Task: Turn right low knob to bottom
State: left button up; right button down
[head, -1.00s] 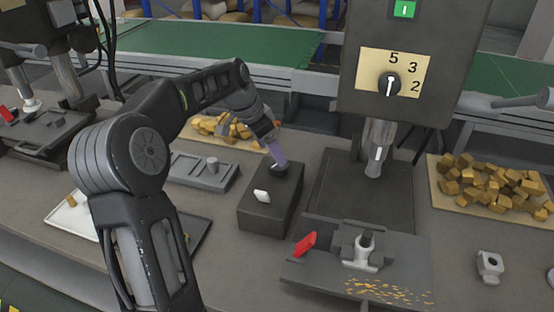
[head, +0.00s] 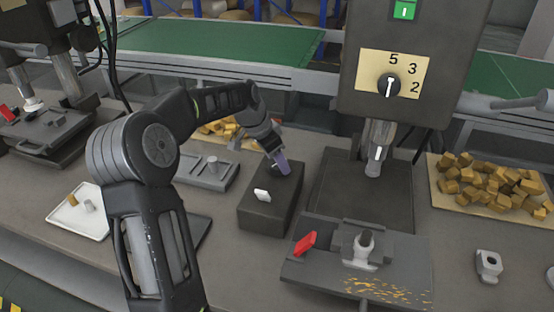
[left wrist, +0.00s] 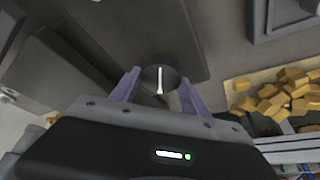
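A dark box (head: 259,217) stands on the bench, with a white-topped switch or knob (head: 262,196) near its front and a round black knob (head: 274,168) farther back. My left gripper (head: 282,168) reaches down at the back knob with its purple fingers. In the left wrist view the black knob (left wrist: 152,75) with a white pointer line lies between the tips of the open fingers (left wrist: 160,84); whether they touch it I cannot tell. A larger black dial (head: 389,86) sits on the machine's yellow plate marked 5, 3, 2, its white line near vertical. My right gripper is not in view.
The drill-like machine (head: 415,30) stands right of the box, with a dark base plate (head: 335,190) and a red-handled fixture (head: 320,268) before it. A grey slotted block (head: 205,178) is left of the box. Brass blocks (head: 490,180) lie on a board at the right.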

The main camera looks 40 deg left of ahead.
pick_arm(q)
jog(key=c, duration=0.8)
